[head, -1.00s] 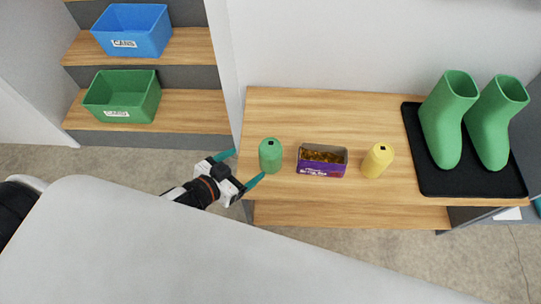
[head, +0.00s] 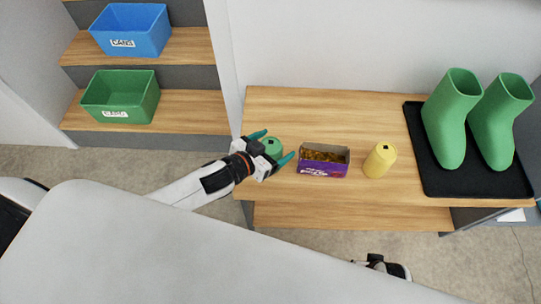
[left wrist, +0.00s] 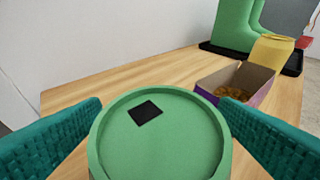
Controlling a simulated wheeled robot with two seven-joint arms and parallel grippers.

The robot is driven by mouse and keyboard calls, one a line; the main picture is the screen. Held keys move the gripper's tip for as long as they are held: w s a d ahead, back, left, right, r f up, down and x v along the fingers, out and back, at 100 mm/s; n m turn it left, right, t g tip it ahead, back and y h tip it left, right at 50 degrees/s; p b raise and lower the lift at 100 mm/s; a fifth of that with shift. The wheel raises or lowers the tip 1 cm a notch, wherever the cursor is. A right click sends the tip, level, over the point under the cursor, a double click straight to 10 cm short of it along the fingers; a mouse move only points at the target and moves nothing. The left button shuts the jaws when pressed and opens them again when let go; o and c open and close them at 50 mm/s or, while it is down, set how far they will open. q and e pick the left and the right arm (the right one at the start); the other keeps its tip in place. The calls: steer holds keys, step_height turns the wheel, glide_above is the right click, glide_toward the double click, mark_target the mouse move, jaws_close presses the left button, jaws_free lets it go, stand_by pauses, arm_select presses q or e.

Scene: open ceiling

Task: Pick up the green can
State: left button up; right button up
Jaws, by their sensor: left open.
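The green can (head: 272,146) stands upright at the left end of the wooden bench. My left gripper (head: 276,147) is open, with its teal fingers on either side of the can. In the left wrist view the can's round top (left wrist: 160,135) with a dark square mark fills the lower middle, between the two open fingers. Whether either finger touches the can, I cannot tell. Part of my right arm (head: 383,266) shows at the bottom of the head view; its fingers are not seen.
A purple open box (head: 322,170) stands close to the can's right, then a yellow can (head: 380,160). Green boots (head: 447,120) stand on a black tray (head: 432,186) at right. Blue (head: 132,47) and green (head: 127,115) bins sit on shelves at left.

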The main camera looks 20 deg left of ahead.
arm_select(q)
steer(key=shift+w+d+f, duration=0.15)
steer(key=shift+w, duration=0.15)
steer(key=shift+c, duration=0.3)
steer(key=c, duration=1)
steer(key=shift+o, duration=0.2)
